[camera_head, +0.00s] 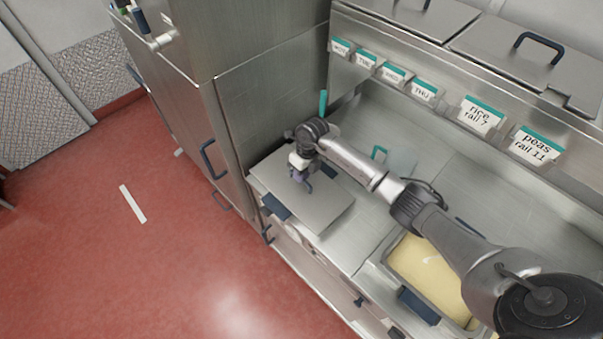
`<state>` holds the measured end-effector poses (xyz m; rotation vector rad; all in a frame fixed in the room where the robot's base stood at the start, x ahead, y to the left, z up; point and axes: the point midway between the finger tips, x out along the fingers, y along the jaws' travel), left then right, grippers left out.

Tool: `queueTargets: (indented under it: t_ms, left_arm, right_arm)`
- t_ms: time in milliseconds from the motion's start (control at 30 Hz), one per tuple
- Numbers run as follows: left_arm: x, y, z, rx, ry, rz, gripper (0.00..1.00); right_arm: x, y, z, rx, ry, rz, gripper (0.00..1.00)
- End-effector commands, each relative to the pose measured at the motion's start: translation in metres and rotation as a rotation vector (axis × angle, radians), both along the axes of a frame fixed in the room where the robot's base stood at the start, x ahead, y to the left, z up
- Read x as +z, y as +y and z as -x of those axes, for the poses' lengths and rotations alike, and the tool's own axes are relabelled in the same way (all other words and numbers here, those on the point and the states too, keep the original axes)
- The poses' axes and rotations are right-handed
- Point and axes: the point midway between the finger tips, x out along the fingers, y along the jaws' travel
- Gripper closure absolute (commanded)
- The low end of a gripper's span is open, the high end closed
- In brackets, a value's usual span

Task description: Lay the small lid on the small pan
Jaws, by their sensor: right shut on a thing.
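My right gripper (303,182) reaches in from the right and points down over the small lid (322,206), a flat grey metal plate. It is shut on the lid's dark handle, which it mostly hides. A dark blue handle (276,207) sticks out at the lid's front left edge, and another shows behind the gripper; they seem to belong to the small pan under the lid. The pan's body is hidden, and I cannot tell whether the lid touches its rim. My left gripper is not in view.
A larger pan (418,305) with blue handles and pale yellow contents stands at the right, under my arm. A teal-edged clear piece (400,162) lies on the steel counter (350,240). A steel cabinet (265,100) stands close at left. Labelled lidded bins line the back.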

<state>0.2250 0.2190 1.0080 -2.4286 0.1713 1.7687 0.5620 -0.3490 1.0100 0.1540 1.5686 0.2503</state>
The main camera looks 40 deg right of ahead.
Motion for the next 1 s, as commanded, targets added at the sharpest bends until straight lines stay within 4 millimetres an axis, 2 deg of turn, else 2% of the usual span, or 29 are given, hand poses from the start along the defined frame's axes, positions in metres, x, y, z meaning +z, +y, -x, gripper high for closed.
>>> queueTargets:
  t_ms: [233,267,500,567,733,1000]
  left_arm:
    - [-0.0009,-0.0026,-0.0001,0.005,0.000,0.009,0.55]
    - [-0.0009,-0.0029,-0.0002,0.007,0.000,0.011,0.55]
    - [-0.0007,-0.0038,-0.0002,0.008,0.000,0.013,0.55]
    - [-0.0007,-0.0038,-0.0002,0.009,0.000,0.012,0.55]
    - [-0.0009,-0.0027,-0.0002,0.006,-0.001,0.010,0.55]
    - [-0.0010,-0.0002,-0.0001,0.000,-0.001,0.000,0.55]
  right_arm:
    - [-0.0007,-0.0003,-0.0004,-0.001,-0.002,0.000,1.00]
    - [-0.0007,-0.0003,-0.0004,0.000,-0.001,0.000,0.85]
    - [-0.0011,-0.0002,-0.0002,0.000,-0.001,0.000,0.62]
    - [-0.0012,-0.0002,-0.0001,0.000,-0.001,0.000,0.57]
    - [-0.0022,-0.0002,0.0004,0.000,0.001,0.000,0.55]
    - [-0.0018,-0.0002,0.0002,0.000,0.001,0.000,0.32]
